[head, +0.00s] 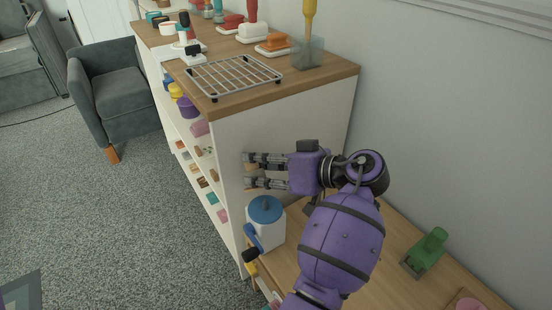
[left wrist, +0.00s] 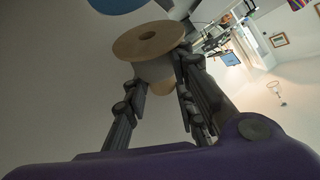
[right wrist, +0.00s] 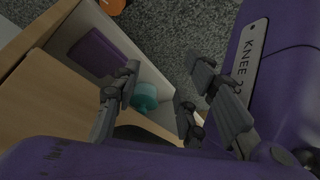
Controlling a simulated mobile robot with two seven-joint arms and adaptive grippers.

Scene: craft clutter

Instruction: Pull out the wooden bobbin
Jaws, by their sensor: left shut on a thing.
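The wooden bobbin (left wrist: 148,42) shows in the left wrist view with its round, pale wooden flange and centre hole facing up. In the head view my left gripper (head: 262,170) is beside the white end panel of the shelf unit, above and behind the blue-lidded canister. Only a small tan bit of the bobbin shows there between the fingers. My right gripper (right wrist: 160,85) shows only in its own wrist view, open and with nothing gripped.
The white canister with a blue lid (head: 265,212) stands just below my left gripper on the lower wooden top. A wire rack (head: 232,76) lies on the higher top. A teal object (right wrist: 145,96) is beyond my right fingers.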

